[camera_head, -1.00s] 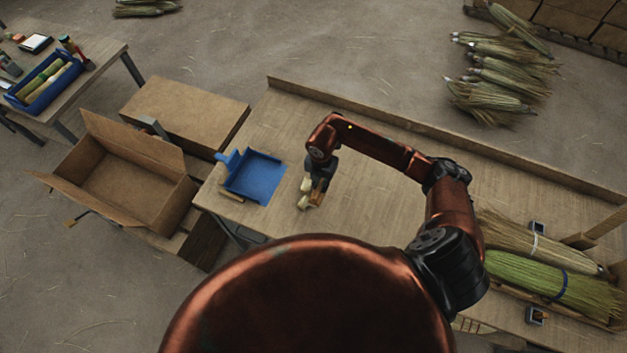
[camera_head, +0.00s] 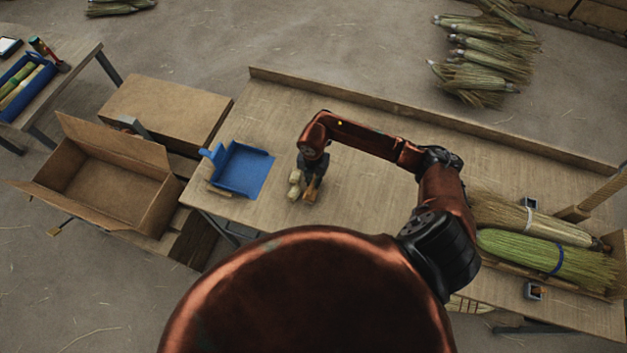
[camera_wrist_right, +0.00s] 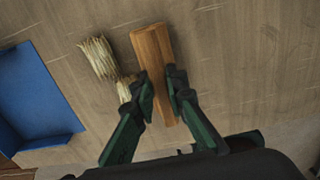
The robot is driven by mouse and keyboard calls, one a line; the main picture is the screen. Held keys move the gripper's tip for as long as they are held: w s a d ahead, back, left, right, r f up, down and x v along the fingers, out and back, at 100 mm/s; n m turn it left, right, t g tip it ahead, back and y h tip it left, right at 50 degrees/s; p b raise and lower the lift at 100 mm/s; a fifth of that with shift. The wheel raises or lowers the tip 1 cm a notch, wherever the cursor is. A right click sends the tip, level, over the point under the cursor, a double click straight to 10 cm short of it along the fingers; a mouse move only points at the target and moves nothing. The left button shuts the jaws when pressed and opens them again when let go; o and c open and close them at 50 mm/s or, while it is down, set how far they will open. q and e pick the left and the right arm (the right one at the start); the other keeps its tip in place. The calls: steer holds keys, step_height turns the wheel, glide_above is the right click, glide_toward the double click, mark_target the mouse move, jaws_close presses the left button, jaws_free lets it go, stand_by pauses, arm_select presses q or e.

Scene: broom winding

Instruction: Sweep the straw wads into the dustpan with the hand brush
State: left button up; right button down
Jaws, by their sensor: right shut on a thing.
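The blue dustpan (camera_head: 243,170) lies on the left end of the workbench, and its edge shows at the left of the right wrist view (camera_wrist_right: 35,90). My right gripper (camera_head: 311,181) is shut on the wooden hand brush (camera_wrist_right: 154,55), low over the bench to the right of the dustpan. The brush's bristles are hidden under its wooden back. Pale straw wads (camera_head: 295,184) lie just left of the brush. In the wrist view one wad (camera_wrist_right: 98,57) is clear and another (camera_wrist_right: 125,88) is partly covered by a finger. My left gripper is not in view.
A small wooden piece (camera_head: 217,190) lies by the dustpan. An open cardboard box (camera_head: 110,185) stands left of the workbench (camera_head: 400,220). Broom bundles (camera_head: 560,260) lie at the bench's right end. The bench middle is mostly clear, with a raised rim (camera_head: 420,122) behind.

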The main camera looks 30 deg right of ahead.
steer(key=shift+f+b, duration=0.45)
steer(key=shift+f, duration=0.2)
stand_by(0.6)
steer(key=shift+r, duration=0.15)
steer(key=shift+w, duration=0.1)
stand_by(0.4)
steer(key=shift+w+a+b, duration=0.85)
steer(key=shift+w+a, duration=1.05)
steer(key=shift+w, duration=0.2)
steer(key=shift+w+a+b, duration=0.75)
steer(key=shift+w+a, duration=0.5)
steer(key=shift+w, duration=0.25)
steer(key=shift+w+a+b, duration=0.75)
steer(key=shift+w+a, duration=0.5)
steer(key=shift+w, duration=0.2)
steer(key=shift+w+a+b, duration=0.35)
steer(key=shift+w+a, duration=0.15)
steer(key=shift+w, duration=0.1)
steer(key=shift+w+a, duration=0.25)
